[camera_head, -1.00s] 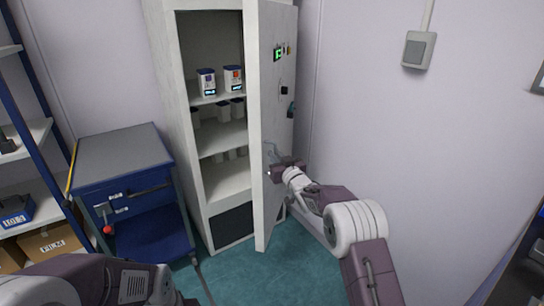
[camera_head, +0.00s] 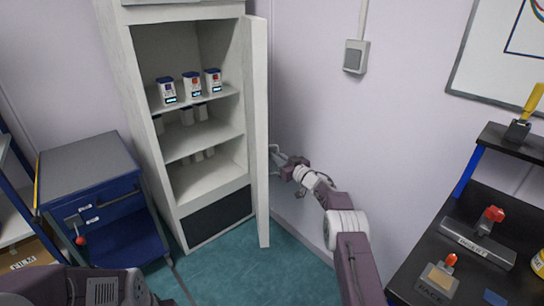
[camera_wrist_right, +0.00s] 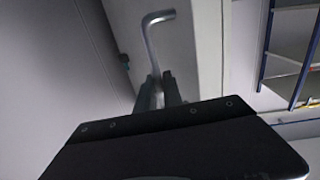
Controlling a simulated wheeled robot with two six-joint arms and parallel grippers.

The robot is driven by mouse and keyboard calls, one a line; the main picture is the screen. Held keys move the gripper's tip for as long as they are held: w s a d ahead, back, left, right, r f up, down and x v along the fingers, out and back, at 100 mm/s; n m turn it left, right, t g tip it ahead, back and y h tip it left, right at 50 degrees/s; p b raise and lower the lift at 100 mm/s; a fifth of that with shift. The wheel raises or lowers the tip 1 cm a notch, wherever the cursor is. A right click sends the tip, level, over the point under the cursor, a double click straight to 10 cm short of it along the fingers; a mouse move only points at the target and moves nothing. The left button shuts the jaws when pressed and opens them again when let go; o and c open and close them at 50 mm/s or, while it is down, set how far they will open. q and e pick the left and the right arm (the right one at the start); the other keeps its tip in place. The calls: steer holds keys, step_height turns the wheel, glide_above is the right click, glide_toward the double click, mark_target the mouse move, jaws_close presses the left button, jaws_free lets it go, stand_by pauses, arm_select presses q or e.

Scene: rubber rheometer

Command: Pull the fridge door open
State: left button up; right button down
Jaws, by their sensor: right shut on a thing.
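The fridge (camera_head: 128,75) stands upright in the middle left of the head view with its inside exposed. Its door (camera_head: 259,130) is swung wide open to the right and shows almost edge-on. My right gripper (camera_head: 276,160) is at the outer side of the door, at the handle. In the right wrist view the bent metal handle (camera_wrist_right: 152,42) runs down between the two fingers of my right gripper (camera_wrist_right: 158,88), which are shut on it. The door's face (camera_wrist_right: 205,60) shows beside it. My left arm shows at the lower left; its gripper is out of view.
Several white containers (camera_head: 192,88) stand on the fridge shelves. A blue cart (camera_head: 95,180) stands left of the fridge. A black bench (camera_head: 460,225) with tools is at the right. The wall is close behind the door; green floor (camera_head: 245,270) is free in front.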

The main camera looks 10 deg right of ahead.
steer(key=shift+d+r, duration=0.2)
stand_by(0.3)
steer(key=c, duration=1.6)
jaws_free()
steer(key=shift+o, duration=0.5)
steer(key=shift+w+f, duration=0.1)
steer(key=b+v, duration=0.9)
